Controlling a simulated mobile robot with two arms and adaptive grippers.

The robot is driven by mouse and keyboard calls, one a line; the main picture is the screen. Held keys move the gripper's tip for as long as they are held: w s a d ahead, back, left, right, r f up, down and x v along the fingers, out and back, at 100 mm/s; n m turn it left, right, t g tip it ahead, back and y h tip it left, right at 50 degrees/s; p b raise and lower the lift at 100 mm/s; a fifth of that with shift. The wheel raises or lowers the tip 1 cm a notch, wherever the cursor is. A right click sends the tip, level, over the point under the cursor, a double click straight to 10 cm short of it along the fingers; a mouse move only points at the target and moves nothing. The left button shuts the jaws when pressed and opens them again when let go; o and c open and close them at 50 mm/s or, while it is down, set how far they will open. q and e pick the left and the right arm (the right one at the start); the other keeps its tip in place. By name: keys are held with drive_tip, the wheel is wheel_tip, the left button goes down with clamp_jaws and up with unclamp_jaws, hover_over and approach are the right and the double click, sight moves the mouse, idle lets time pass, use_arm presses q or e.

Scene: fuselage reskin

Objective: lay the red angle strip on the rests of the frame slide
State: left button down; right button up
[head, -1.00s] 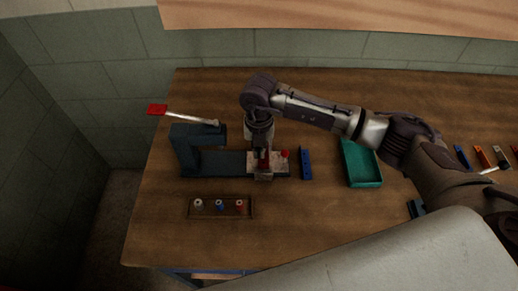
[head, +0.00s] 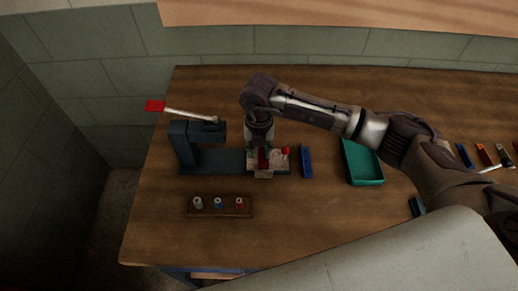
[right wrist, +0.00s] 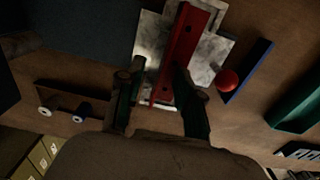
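The red angle strip (right wrist: 181,48) lies lengthwise on the pale metal frame slide (right wrist: 214,50) in the right wrist view. In the head view the strip (head: 263,159) shows as a small red piece on the slide (head: 279,163), beneath my right gripper. My right gripper (right wrist: 160,95) is open, its fingers on either side of the strip's near end. The left finger stands clear of the strip; the right finger is close beside it, and contact cannot be told. The rests under the strip are hidden. My left gripper is not in view.
A dark blue press (head: 184,147) with a red-ended lever (head: 190,115) stands left of the slide. A red knob (right wrist: 228,80) is on the slide's right. A blue bar (head: 306,162), a teal tray (head: 365,180) and a wooden holder (head: 228,213) are nearby.

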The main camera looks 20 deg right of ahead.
drive_tip(key=shift+r, duration=0.2)
wheel_tip(320, 180, up, 12)
drive_tip(key=shift+f, duration=0.2)
idle(0.3)
